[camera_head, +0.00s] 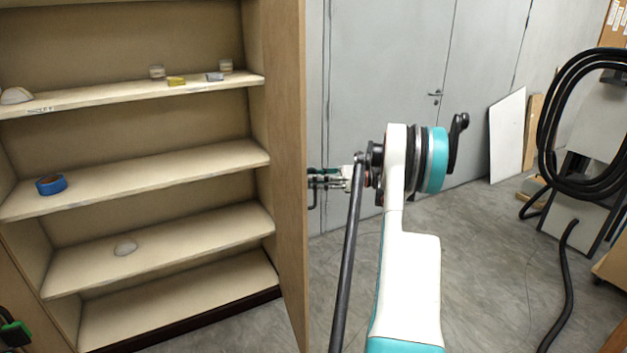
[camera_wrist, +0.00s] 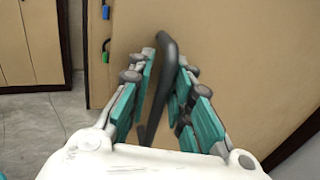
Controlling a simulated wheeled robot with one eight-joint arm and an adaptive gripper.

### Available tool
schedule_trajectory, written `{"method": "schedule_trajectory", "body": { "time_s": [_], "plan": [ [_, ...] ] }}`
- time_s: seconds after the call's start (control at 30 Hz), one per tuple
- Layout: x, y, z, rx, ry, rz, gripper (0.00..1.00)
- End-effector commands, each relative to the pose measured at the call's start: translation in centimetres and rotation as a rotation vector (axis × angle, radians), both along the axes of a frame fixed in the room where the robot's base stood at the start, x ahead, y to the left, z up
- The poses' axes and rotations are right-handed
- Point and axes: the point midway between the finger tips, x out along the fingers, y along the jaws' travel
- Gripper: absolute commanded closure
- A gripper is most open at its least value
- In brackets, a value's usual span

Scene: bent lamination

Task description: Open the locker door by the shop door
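The locker (camera_head: 130,170) stands open on the left in the head view, its shelves in plain sight. Its wooden door (camera_head: 287,150) is swung out toward me, seen nearly edge-on on the right of the shelves. My gripper (camera_head: 322,180) is at the outer side of this door, partly hidden behind its edge. In the wrist view a dark curved handle (camera_wrist: 168,75) on the wooden door face (camera_wrist: 245,70) lies between the fingers of my gripper (camera_wrist: 165,58). The fingers stand apart on either side of the handle; a firm grip does not show.
The shelves hold blue tape (camera_head: 51,184), a white dome (camera_head: 16,96) and small boxes. Grey double doors (camera_head: 390,70) stand behind my arm. Black hose coils (camera_head: 560,130) and leaning boards (camera_head: 507,135) are on the right. Grey floor (camera_head: 480,260) is clear between. Blue and green padlocks (camera_wrist: 105,52) hang nearby.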

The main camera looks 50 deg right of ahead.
Motion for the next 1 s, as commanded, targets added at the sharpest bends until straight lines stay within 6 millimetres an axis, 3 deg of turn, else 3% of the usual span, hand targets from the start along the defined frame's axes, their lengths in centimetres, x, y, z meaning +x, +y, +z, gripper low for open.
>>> {"method": "schedule_trajectory", "body": {
  "time_s": [0.27, 0.7, 1.0],
  "plan": [
    [-0.8, -0.8, 0.1, 0.001, -0.002, -0.002, 0.82],
    [-7.1, -6.3, 0.0, 0.0, 0.0, -0.003, 0.82],
    [-8.9, -7.9, 0.0, 0.0, 0.0, 0.0, 0.82]
  ]
}}
